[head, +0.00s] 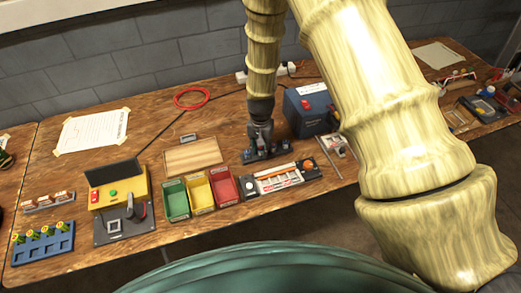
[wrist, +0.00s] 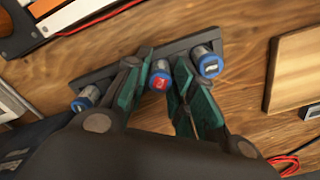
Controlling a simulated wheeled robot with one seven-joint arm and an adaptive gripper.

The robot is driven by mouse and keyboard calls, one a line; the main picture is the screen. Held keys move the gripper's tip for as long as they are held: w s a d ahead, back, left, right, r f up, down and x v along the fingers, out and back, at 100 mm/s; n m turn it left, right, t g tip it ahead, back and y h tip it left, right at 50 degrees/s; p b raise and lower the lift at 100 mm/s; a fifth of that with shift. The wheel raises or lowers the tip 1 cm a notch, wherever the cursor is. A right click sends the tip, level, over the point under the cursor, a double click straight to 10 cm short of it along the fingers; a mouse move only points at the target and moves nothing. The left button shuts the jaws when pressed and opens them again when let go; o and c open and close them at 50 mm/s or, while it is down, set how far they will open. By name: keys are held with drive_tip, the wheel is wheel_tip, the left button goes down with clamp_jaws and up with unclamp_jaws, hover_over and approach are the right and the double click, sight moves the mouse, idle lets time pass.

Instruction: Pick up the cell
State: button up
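A dark rack (head: 284,151) on the workbench holds several small upright cells. In the wrist view the rack (wrist: 182,48) slants across the top, with a blue-rimmed cell (wrist: 208,65) at the right and another (wrist: 86,98) at the left. The middle cell (wrist: 160,75), blue-rimmed with a red top, stands between my fingertips. My gripper (head: 260,139) points down at the rack; in the wrist view its two teal-padded fingers (wrist: 162,72) lie close against both sides of the middle cell. The cell appears to be still at rack level; its lower part is hidden.
Green, yellow and red bins (head: 199,193) stand in front left of the rack, with a wooden board (head: 193,155) behind them. A dark blue box (head: 307,112) stands close at the right.

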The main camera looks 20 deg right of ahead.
drive_tip(key=shift+f, duration=0.25)
clamp_jaws()
drive_tip(key=shift+r, duration=0.15)
